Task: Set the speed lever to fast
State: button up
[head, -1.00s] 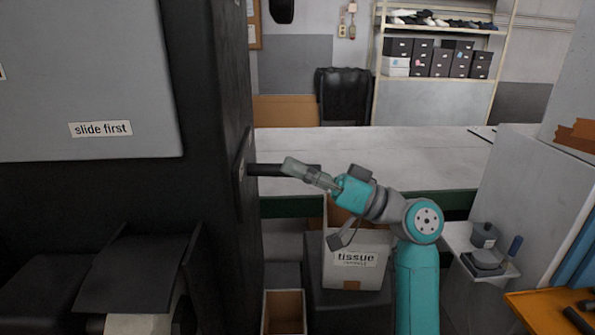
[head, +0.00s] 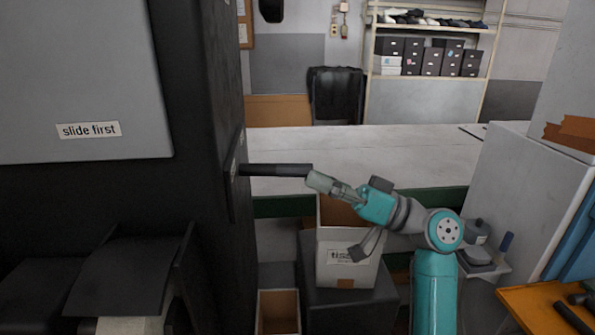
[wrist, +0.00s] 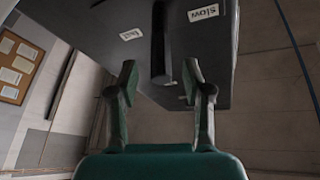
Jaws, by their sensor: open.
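The speed lever (head: 275,170) is a black bar sticking out to the right from a plate (head: 234,176) on the side of the dark machine. In the wrist view the lever (wrist: 161,45) points towards me, between a label reading "slow" (wrist: 203,12) on the right and a small label (wrist: 131,34) on the left, too small to read surely. My gripper (head: 318,182) is at the lever's free end in the head view. In the wrist view my gripper (wrist: 160,76) has its fingers apart, one on each side of the lever's line. I cannot tell whether they touch it.
A long table (head: 380,150) lies behind the arm. A grey cabinet (head: 525,200) stands right.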

jog(key=v, duration=0.6)
jog(key=shift+d+f, duration=0.1)
jog(key=shift+d, duration=0.05)
